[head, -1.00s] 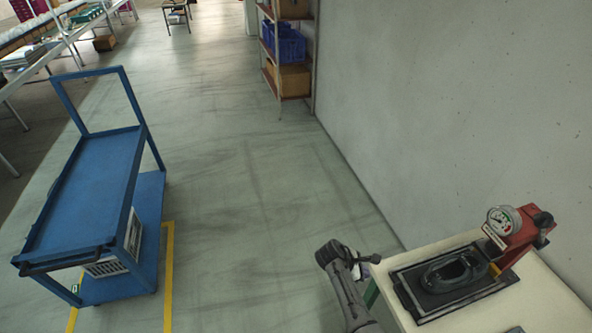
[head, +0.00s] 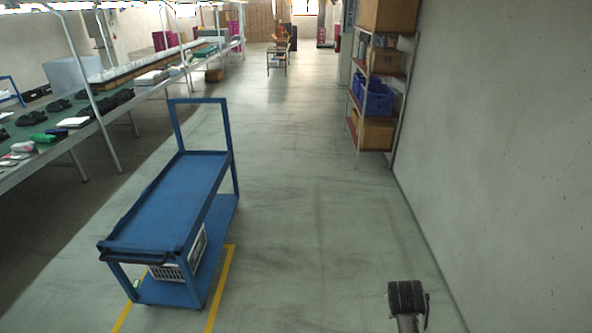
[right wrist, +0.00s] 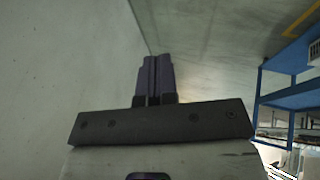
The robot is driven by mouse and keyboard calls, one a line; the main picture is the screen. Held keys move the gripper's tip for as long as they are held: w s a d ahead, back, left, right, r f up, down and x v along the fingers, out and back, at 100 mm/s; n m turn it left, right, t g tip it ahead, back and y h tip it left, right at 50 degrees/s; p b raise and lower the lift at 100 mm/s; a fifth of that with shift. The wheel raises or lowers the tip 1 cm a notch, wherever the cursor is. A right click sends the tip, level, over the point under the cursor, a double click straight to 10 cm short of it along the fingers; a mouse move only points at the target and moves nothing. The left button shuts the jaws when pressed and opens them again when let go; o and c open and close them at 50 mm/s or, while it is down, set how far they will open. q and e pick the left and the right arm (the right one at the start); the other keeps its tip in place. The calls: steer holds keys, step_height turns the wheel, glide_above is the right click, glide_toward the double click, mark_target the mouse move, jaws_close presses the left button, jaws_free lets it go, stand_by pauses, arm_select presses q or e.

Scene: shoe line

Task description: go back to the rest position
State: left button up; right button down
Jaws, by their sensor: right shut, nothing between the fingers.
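My right gripper shows in the right wrist view (right wrist: 158,75); its two dark fingers are together with nothing between them. It is clear of any object, with the pale wall to the left and the floor beyond. In the head view a dark part of my arm stands at the bottom right; no fingers show there. My left gripper is in neither view.
A blue cart (head: 170,205) with a white crate (head: 182,262) on its lower shelf stands left of centre. A long table (head: 60,135) with shoes runs along the left. A shelf (head: 373,110) stands by the right wall (head: 500,150). The middle aisle is clear.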

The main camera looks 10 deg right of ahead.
steer(key=s+a+r+n+t+y+p, duration=0.2)
steer(key=s+a+r+t+y+p, duration=0.25)
steer(key=s+a+r, duration=0.9)
steer(key=s+f+g+p, duration=0.2)
steer(key=s+f, duration=0.2)
steer(key=s, duration=0.6)
steer(key=s+f+n+g+p, duration=0.1)
steer(key=s+f+g+p, duration=0.1)
steer(key=s, duration=0.9)
steer(key=shift+a+f+g+p, duration=0.15)
steer(key=shift+f+g+p, duration=0.2)
steer(key=shift+f+p, duration=0.5)
steer(key=shift+s, duration=0.1)
